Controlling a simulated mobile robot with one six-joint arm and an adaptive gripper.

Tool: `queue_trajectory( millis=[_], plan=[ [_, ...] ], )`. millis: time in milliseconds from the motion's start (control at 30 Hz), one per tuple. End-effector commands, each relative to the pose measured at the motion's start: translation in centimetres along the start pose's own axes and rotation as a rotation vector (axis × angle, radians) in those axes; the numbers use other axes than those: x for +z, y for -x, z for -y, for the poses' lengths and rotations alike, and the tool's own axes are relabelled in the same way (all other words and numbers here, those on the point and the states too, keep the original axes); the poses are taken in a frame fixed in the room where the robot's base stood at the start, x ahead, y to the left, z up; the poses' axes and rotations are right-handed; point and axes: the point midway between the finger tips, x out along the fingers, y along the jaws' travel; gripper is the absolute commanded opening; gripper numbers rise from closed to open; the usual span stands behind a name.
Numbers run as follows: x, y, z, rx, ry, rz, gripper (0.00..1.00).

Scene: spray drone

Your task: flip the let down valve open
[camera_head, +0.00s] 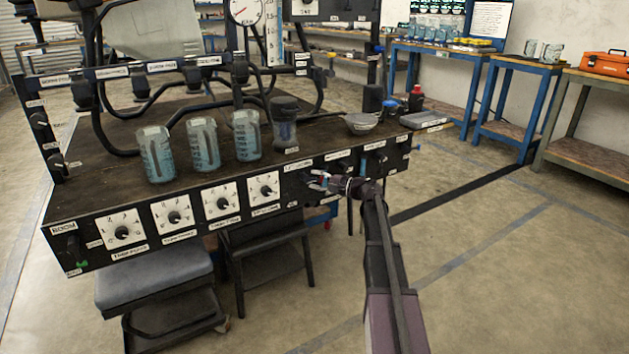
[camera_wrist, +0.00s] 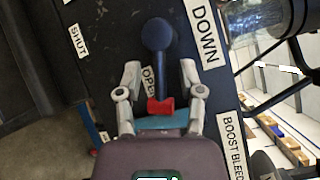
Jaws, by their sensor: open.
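The let down valve (camera_wrist: 157,38) shows in the wrist view as a dark blue-grey round hub with a straight lever. The lever runs down the picture to a red tip close to my gripper's palm. My gripper (camera_wrist: 160,73) is open, one finger on each side of the lever, with visible gaps on both sides. The OPEN label (camera_wrist: 148,78) is partly covered by the lever. The SHUT label (camera_wrist: 79,41) lies to the left, and the DOWN label (camera_wrist: 206,32) to the right. In the head view, my gripper (camera_head: 326,182) is at the bench's front panel; the valve is small and partly hidden there.
The bench (camera_head: 110,150) carries several blue-marked beakers (camera_head: 203,145) and a dark cup (camera_head: 285,122). Dial knobs (camera_head: 174,217) line its front to the left. A BOOST BLEED label (camera_wrist: 233,145) is at lower right in the wrist view. Floor is clear to the right.

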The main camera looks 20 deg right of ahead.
Motion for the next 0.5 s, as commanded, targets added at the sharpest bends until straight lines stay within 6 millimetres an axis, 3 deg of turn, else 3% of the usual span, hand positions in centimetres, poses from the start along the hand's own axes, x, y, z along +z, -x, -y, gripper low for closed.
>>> queue_trajectory(
  millis=[433,500],
  plan=[
    [0.01,-0.61,0.00,0.000,0.000,0.000,0.50],
    [0.01,-0.61,0.00,0.000,0.000,0.000,0.29]
  ],
)
